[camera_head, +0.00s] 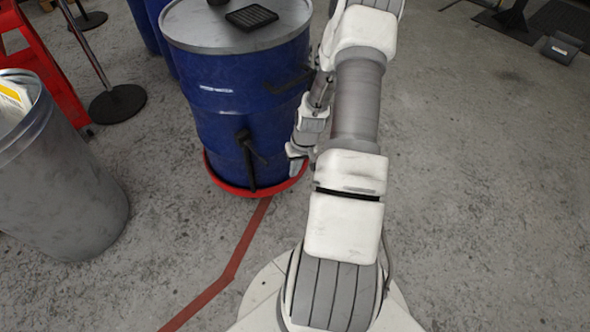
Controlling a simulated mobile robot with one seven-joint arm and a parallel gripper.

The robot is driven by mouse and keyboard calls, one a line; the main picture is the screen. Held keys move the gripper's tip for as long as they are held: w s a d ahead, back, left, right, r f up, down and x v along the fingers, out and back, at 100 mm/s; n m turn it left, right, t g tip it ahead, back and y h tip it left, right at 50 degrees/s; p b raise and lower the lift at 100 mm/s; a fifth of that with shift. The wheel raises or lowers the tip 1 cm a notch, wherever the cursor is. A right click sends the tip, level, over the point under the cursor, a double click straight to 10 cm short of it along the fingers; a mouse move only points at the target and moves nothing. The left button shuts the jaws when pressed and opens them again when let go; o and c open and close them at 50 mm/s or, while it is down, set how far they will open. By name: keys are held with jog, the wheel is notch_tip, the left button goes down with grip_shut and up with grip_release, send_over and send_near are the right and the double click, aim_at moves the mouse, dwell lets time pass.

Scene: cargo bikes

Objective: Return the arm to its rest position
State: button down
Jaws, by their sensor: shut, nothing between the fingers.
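My arm rises from my base at the bottom, reaches up to the top edge of the head view, and folds back down on its left side. My gripper (296,162) is at the low end of that folded part, pointing down. It is shut and empty, small in the picture, beside the lower right side of a blue drum (222,105). I cannot tell whether it touches the drum. The upper bend of the arm is cut off by the top edge.
The drum has a grey lid (205,32) and a red ring at its base (232,191). Dark parts show against its side. A grey metal bin (60,185) stands left, near a red frame (50,65) and a post base (118,103).

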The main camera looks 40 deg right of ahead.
dwell(0.5)
jog(key=w+a+r+n+h, duration=0.1)
jog(key=a+r, duration=0.4)
jog(key=r, duration=0.7)
jog(key=w+a+r+n+h, duration=0.1)
jog(key=a+r, duration=0.5)
jog(key=r, duration=0.6)
jog(key=s+a+r+n+t, duration=0.1)
jog(key=s+a+r+t, duration=0.1)
jog(key=s+a+r, duration=0.55)
jog(key=s+a+r+n+t, duration=0.1)
jog(key=s+a+r+t, duration=0.1)
jog(key=s+a+r, duration=0.55)
notch_tip(320, 180, up, 24)
jog(key=d+p, duration=0.2)
jog(key=p, duration=1.9)
jog(key=shift+s+d+y, duration=0.15)
jog(key=shift+y, duration=0.25)
jog(key=shift+d+f, duration=0.1)
